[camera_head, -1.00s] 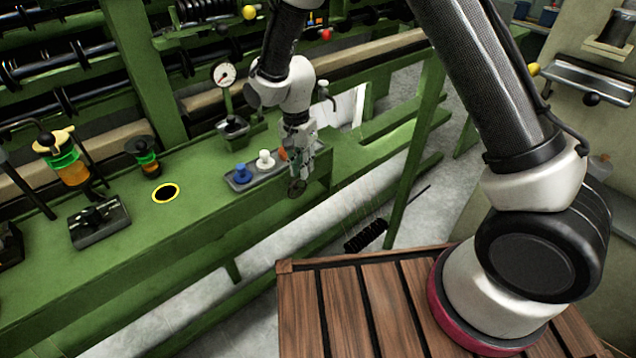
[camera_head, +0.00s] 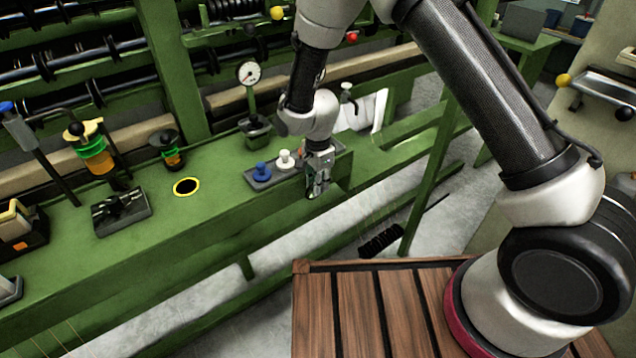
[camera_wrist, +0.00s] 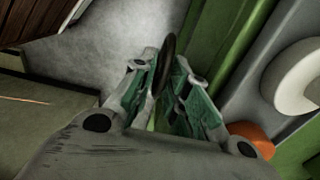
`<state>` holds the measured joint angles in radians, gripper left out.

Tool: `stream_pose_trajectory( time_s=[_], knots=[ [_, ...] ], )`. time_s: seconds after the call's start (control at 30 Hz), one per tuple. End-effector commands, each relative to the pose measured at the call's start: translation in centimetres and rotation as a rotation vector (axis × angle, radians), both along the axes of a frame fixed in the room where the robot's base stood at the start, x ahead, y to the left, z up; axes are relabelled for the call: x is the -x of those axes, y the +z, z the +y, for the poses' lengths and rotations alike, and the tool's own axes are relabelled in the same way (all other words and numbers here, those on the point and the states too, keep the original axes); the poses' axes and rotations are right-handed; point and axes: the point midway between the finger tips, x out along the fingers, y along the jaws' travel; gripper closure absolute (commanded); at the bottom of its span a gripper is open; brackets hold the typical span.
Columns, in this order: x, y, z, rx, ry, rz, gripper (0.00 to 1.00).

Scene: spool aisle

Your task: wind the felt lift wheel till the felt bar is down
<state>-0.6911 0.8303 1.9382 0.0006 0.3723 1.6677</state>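The felt lift wheel is a small dark wheel at the front of the green bench. In the wrist view the wheel (camera_wrist: 168,55) shows nearly edge-on as a thin dark rim between my fingertips. My gripper (camera_head: 318,188) is low at the bench front, just right of the knob plate, and covers most of the wheel in the head view. In the wrist view my gripper's (camera_wrist: 160,80) green-padded fingers come close together on both sides of the rim and look shut on it. I cannot pick out the felt bar for sure.
A plate with a blue knob (camera_head: 262,171) and a white knob (camera_head: 285,159) is beside my gripper. A dial gauge (camera_head: 249,74) stands behind. A yellow-ringed hole (camera_head: 187,187) is further left. A slatted wooden deck (camera_head: 380,305) is in front.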

Motion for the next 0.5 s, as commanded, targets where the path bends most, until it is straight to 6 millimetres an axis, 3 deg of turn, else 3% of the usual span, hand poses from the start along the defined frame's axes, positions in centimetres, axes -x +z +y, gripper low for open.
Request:
stream_pose_trajectory(
  time_s=[0.13, 0.23, 0.5],
  knots=[
    [-0.01, 0.02, 0.01, 0.0, 0.0, 0.0, 0.84],
    [0.0, 0.02, 0.0, 0.0, 0.0, 0.0, 1.0],
    [0.02, 0.04, 0.02, 0.003, 0.001, -0.002, 1.0]
  ],
)
